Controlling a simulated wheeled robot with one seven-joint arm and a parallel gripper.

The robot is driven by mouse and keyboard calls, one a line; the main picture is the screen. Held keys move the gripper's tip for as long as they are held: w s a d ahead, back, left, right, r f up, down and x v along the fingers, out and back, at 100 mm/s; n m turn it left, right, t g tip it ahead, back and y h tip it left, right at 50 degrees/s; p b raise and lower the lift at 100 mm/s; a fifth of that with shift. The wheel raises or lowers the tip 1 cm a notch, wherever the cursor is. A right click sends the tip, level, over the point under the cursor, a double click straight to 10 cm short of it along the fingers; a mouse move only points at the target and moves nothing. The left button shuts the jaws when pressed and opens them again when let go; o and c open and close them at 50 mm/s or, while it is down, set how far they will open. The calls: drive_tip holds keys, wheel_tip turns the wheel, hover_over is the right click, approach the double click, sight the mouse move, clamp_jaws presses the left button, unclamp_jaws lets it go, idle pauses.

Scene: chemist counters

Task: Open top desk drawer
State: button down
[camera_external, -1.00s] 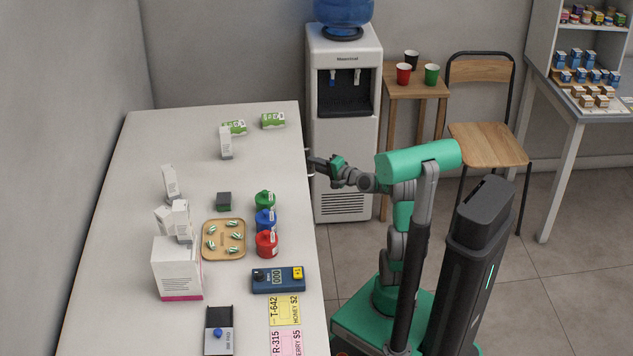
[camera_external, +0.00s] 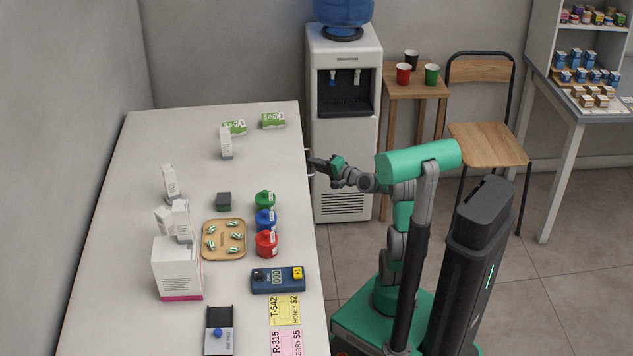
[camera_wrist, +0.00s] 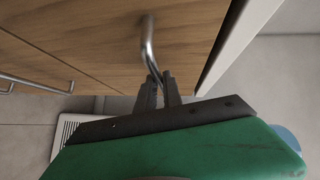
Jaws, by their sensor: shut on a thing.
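The top drawer front (camera_wrist: 95,45) is wood-coloured and fills the upper left of the wrist view. It lies beside the white edge of the desk top (camera_wrist: 240,40). Its curved metal handle (camera_wrist: 150,48) runs down to my gripper (camera_wrist: 158,88), whose two dark fingers are closed on it. In the external view my gripper (camera_external: 313,164) is at the right side of the white desk (camera_external: 130,200), where a bit of the handle (camera_external: 308,153) shows. The drawer front is hidden there, and I see no clear gap behind it.
Another handle (camera_wrist: 35,82) shows at the left in the wrist view. A water cooler (camera_external: 345,140) stands close behind my gripper. A stool with cups (camera_external: 400,92) and a chair (camera_external: 488,143) stand farther right. Boxes and jars lie on the desk. Floor right of my base is clear.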

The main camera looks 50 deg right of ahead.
drive_tip(key=shift+s+d, duration=0.1)
idle(0.5)
drive_tip(key=s+d+p, duration=0.2)
drive_tip(key=s+d, duration=1.5)
drive_tip(key=shift+s+d+p, duration=0.15)
drive_tip(key=shift+s+p, duration=0.05)
drive_tip(key=shift+p, duration=0.2)
drive_tip(key=c, duration=1.5)
unclamp_jaws()
drive_tip(key=shift+r, duration=0.1)
